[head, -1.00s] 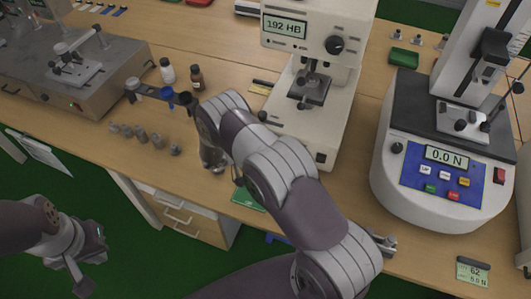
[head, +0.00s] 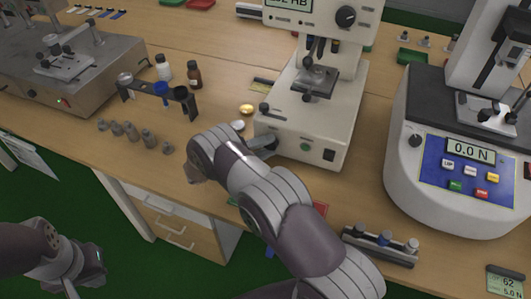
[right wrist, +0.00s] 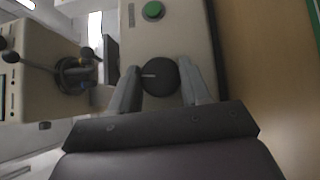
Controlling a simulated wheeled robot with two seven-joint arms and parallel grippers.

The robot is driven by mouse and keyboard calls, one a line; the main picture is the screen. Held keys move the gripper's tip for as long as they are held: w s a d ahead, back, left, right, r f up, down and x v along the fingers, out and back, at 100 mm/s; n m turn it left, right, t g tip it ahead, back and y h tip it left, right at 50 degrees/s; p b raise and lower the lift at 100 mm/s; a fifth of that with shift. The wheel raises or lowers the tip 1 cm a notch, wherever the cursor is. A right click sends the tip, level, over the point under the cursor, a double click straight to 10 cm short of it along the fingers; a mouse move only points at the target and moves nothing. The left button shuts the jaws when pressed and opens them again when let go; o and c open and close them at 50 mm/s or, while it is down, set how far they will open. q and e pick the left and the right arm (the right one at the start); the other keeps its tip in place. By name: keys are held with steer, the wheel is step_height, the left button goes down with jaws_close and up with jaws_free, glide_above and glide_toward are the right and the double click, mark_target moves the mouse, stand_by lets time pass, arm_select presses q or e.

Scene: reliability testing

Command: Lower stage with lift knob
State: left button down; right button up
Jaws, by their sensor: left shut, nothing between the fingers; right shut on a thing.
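The hardness tester (head: 325,120) stands at the top middle of the head view, cream-coloured, with its small dark stage (head: 317,80) under the lens turret. A dark round lift knob (right wrist: 160,77) with a pale index line is on the tester's base in the right wrist view. My right gripper (right wrist: 163,85) is shut on the knob, one finger on each side. In the head view my right gripper (head: 264,143) reaches the base's lower left side; my arm hides most of the knob there. My left gripper (head: 92,272) is shut and empty at the lower left, off the bench.
A force tester (head: 465,150) reading 0.0 N stands at right. A dark rack (head: 158,92), bottles (head: 194,75) and several grey weights (head: 130,130) are on the left bench. A rack with small cylinders (head: 380,245) lies near the front edge. A green button (right wrist: 153,10) is near the knob.

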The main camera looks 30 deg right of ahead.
steer(key=shift+f+n+h+b, duration=0.1)
steer(key=shift+n+h+b, duration=0.5)
steer(key=shift+n+b, duration=0.1)
steer(key=o, duration=1.1)
steer(key=shift+c, duration=0.2)
steer(key=a, duration=0.2)
steer(key=a+b, duration=0.1)
steer(key=a, duration=0.1)
steer(key=a+f, duration=0.1)
steer(key=a, duration=0.1)
steer(key=shift+w+a+f+b, duration=0.1)
steer(key=shift+w+a+b, duration=0.2)
steer(key=shift+a+b, duration=0.1)
steer(key=shift+a, duration=0.3)
